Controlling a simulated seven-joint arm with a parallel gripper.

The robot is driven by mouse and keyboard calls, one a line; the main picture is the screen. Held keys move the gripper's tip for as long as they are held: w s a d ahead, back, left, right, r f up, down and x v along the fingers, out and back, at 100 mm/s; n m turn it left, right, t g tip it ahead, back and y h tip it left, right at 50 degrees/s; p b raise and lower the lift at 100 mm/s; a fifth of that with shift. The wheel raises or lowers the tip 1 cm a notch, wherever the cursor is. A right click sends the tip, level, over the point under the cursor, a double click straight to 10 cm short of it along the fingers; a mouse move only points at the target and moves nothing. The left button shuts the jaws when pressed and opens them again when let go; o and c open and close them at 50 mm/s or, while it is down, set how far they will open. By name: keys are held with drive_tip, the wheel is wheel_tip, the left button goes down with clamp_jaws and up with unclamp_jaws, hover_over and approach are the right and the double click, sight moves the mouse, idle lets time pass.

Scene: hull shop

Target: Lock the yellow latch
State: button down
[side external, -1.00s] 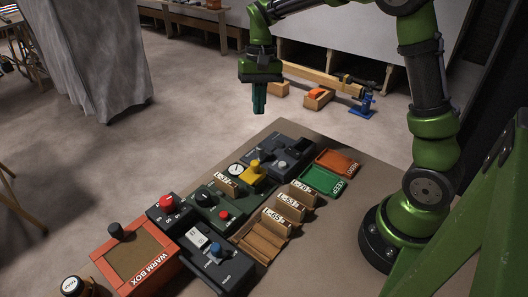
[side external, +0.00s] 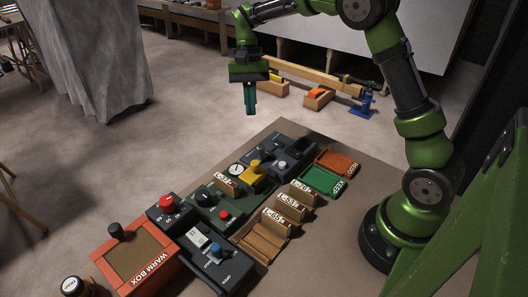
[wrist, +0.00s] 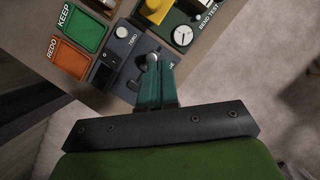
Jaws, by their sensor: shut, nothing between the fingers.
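The yellow latch (side external: 257,170) is a small yellow block with a raised knob, set in the row of devices on the bench in the side view. In the wrist view a yellow part (wrist: 161,17) shows at the top edge, partly cut off. My gripper (side external: 250,112) has teal fingers that are shut and empty, pointing down. It hangs in the air above and beyond the far end of the device row, apart from the latch. In the wrist view the fingers (wrist: 154,68) overlap the dark ZERO unit. I cannot tell the latch's lock state.
A round dial (side external: 236,169) sits beside the latch. A dark unit with a pale knob (side external: 282,164) is to its right. A green KEEP tray (side external: 322,180) and orange REDO tray (side external: 338,162) lie further right. Labelled wooden holders (side external: 292,208) stand nearer. A red warm box (side external: 137,259) is at left.

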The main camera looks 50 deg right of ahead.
approach(246, 175)
drive_tip(key=w+d+f, duration=0.1)
drive_tip(key=d+f, duration=0.3)
drive_tip(key=d, duration=0.1)
drive_tip(key=shift+s+a+r, duration=0.1)
drive_tip(key=shift+s+a, duration=0.4)
drive_tip(key=shift+a, duration=0.2)
drive_tip(key=shift+s+a, duration=0.55)
drive_tip(key=shift+a, duration=0.15)
drive_tip(key=shift+a, duration=1.85)
drive_tip(key=shift+d, duration=0.1)
drive_tip(key=w+d+r, duration=0.5)
drive_tip(key=r, duration=0.4)
drive_tip(key=shift+w+r, duration=0.15)
drive_tip(key=shift+r, duration=0.15)
